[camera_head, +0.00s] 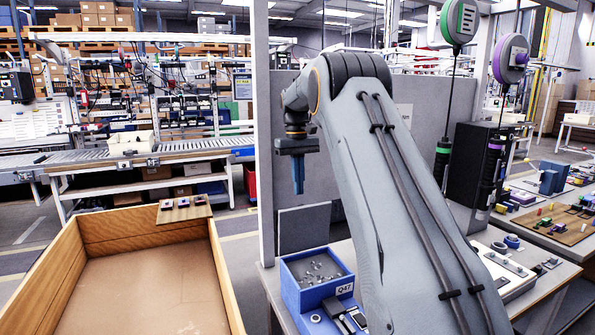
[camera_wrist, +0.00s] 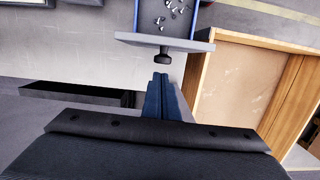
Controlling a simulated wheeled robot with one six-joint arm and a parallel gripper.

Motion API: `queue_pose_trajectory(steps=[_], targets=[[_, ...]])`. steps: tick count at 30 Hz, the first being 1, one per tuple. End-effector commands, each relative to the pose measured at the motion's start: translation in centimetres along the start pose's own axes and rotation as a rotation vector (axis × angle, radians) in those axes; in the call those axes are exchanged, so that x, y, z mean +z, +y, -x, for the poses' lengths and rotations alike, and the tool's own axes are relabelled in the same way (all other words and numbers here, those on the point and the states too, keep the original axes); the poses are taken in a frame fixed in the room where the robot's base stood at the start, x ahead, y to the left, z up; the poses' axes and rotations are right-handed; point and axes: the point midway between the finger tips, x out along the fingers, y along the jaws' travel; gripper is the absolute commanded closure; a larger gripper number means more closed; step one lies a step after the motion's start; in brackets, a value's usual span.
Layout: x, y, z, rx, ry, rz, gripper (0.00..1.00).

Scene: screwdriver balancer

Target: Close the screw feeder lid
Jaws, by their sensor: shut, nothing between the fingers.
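The screw feeder is a blue box (camera_head: 322,299) on the bench, labelled Q47, with loose screws in its open top. It also shows at the top of the wrist view (camera_wrist: 138,14). Its grey lid (camera_head: 303,229) stands upright at the far side of the box, so the feeder is open. In the wrist view the lid shows nearly edge-on (camera_wrist: 190,44), with a dark knob (camera_wrist: 163,57) on the side away from the screws. My gripper (camera_head: 298,191) is shut and empty above the lid. In the wrist view its fingertips (camera_wrist: 161,77) appear close to the knob, with a gap visible.
A large open wooden crate (camera_head: 226,280) stands left of the bench. A grey partition (camera_head: 265,130) rises behind my gripper. A green-topped screwdriver (camera_head: 443,160) hangs right of my arm.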

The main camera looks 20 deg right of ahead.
Motion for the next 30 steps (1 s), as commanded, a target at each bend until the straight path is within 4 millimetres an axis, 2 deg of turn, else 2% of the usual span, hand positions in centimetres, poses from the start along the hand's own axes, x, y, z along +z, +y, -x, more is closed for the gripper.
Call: queue_pose_trajectory(steps=[4,10,30], targets=[[0.1,-0.1,-2.1,0.000,-0.002,0.002,1.00],[0.0,-0.3,-3.7,0.000,-0.001,0.004,1.00],[0.2,0.0,-3.7,-0.001,0.047,-0.001,1.00]])
